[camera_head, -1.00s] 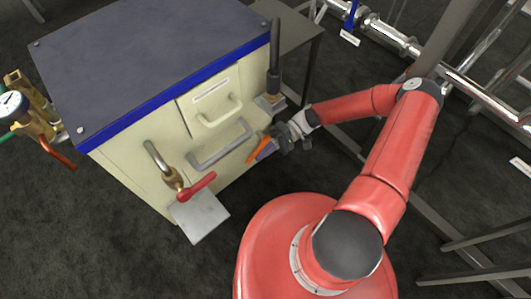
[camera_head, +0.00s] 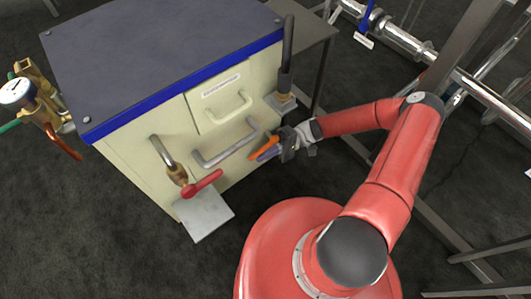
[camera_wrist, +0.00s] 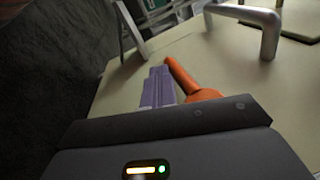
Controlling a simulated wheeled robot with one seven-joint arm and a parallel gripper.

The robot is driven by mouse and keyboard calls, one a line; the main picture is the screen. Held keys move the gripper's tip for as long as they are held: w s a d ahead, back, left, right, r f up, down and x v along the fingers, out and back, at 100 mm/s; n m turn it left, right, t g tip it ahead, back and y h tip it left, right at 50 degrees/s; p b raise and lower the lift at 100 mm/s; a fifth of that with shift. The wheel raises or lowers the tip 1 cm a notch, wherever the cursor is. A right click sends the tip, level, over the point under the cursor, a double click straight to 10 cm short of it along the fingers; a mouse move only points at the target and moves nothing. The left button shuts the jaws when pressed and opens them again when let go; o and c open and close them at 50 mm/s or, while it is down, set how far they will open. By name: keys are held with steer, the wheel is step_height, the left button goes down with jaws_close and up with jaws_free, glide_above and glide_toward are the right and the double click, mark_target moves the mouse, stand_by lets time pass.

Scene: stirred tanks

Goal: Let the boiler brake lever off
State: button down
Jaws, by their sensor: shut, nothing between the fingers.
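The boiler is a cream cabinet (camera_head: 165,135) with a dark top and a blue edge band. An orange lever (camera_head: 272,141) sits low on its front, at the right; it also shows in the wrist view (camera_wrist: 197,84). My gripper (camera_head: 266,153) is shut and empty, with its purple fingers (camera_wrist: 159,88) just beside the orange lever. I cannot tell whether they touch it. A black upright lever (camera_head: 287,45) stands on a bracket at the boiler's right. A red-handled tap (camera_head: 204,182) is at the front left. None of these is marked as the brake lever.
A grey bar handle (camera_head: 223,151) and a drawer handle (camera_head: 228,108) stick out from the front near my gripper. A grey plate (camera_head: 206,215) juts out low at the left. Steel pipes and frames stand at the right.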

stand_by(0.4)
steer(key=v, duration=0.7)
steer(key=shift+w+d, duration=0.25)
steer(key=shift+d, duration=0.1)
steer(key=shift+s, duration=0.1)
